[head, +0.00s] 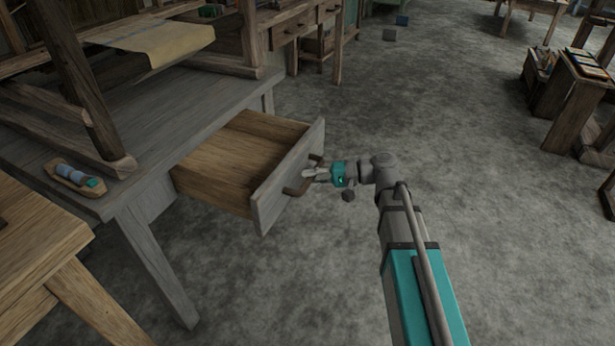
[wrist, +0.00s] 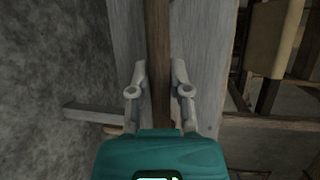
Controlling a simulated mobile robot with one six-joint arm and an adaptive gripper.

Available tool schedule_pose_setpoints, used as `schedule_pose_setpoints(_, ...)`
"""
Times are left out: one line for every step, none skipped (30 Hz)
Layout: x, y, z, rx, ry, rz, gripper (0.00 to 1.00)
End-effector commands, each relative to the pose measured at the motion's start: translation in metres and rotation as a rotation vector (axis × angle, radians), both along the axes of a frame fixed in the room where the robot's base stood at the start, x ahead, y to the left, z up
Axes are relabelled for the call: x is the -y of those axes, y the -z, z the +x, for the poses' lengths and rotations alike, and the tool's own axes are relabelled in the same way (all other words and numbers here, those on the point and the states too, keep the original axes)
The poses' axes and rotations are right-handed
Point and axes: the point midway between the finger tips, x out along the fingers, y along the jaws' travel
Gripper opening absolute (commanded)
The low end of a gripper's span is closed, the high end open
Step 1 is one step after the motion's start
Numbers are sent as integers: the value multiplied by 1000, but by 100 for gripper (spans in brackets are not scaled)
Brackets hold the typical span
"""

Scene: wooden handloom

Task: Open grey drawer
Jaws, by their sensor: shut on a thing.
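The grey drawer (head: 287,178) stands pulled far out of the grey table (head: 150,110). Its brown wooden inside shows and looks empty. My gripper (head: 309,174) is at the drawer front, shut on the brown handle (head: 296,190). In the wrist view the handle (wrist: 159,60) runs between the two fingers of my gripper (wrist: 160,85), and the grey drawer front (wrist: 205,60) lies behind it. My fingers hide the middle part of the handle in the head view.
A small wooden tray (head: 66,186) with blue spools lies on the grey table. Loom posts (head: 75,75) and yellowish cloth (head: 165,42) are above it. A wooden bench (head: 40,235) stands at front left. The floor (head: 440,140) right of the drawer is clear.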

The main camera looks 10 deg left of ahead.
Motion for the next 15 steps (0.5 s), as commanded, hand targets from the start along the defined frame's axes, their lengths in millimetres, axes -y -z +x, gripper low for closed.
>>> schedule_pose_setpoints(-1, -1, 7, 2, 12, 2, 0)
schedule_pose_setpoints(-1, -1, 7, 2, 11, 2, 26)
schedule_pose_setpoints(-2, -1, 6, 2, 10, 2, 34)
schedule_pose_setpoints(-2, -1, 6, 1, 9, 3, 39)
schedule_pose_setpoints(-3, -1, 6, 1, 8, 3, 45)
schedule_pose_setpoints(-3, -1, 5, 1, 7, 3, 52)
schedule_pose_setpoints(-3, -1, 5, 1, 6, 3, 58)
schedule_pose_setpoints(-4, -1, 4, 1, 5, 3, 59)
schedule_pose_setpoints(-4, -1, 4, 1, 4, 3, 59)
schedule_pose_setpoints(-4, -1, 3, 1, 3, 3, 59)
schedule_pose_setpoints(-4, -1, 3, 1, 3, 2, 59)
schedule_pose_setpoints(-4, -1, 3, 1, 2, 2, 59)
schedule_pose_setpoints(-4, -1, 3, 1, 2, 2, 59)
schedule_pose_setpoints(-4, -1, 2, 1, 1, 2, 59)
schedule_pose_setpoints(-4, -1, 2, 1, 1, 2, 59)
